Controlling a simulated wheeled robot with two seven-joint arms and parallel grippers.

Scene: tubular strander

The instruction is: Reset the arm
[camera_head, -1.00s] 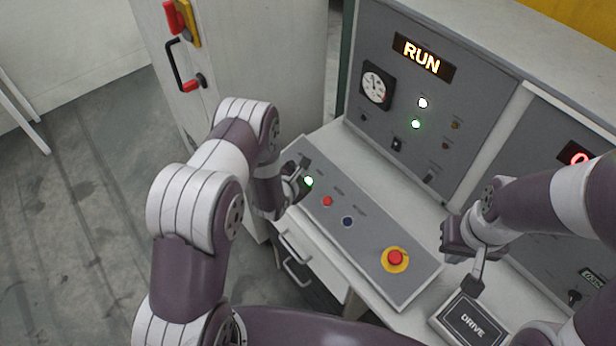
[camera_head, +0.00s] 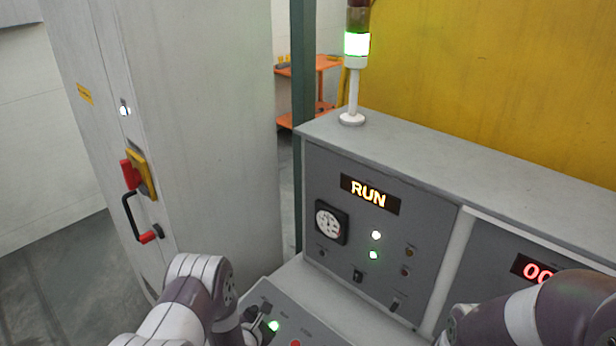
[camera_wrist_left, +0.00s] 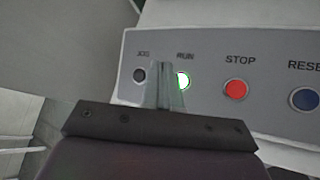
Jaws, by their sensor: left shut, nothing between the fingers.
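My left gripper (camera_head: 257,324) is at the sloped button panel (camera_head: 318,325), at the bottom of the head view. In the left wrist view its fingers (camera_wrist_left: 165,82) are together and empty, beside the lit green RUN button (camera_wrist_left: 182,81). They lie between that button and the dark JOG button (camera_wrist_left: 139,75); whether they touch the panel cannot be told. The red STOP button (camera_wrist_left: 235,90) and blue RESET button (camera_wrist_left: 305,99) are to the right. My right arm shows at lower right in the head view, but its gripper is out of frame.
The upright console (camera_head: 425,235) has a lit RUN display (camera_head: 370,194). A signal tower (camera_head: 356,45) glows green on top. A tall grey cabinet (camera_head: 205,120) with a red-and-black handle (camera_head: 140,215) stands left. An orange cart (camera_head: 322,85) is behind.

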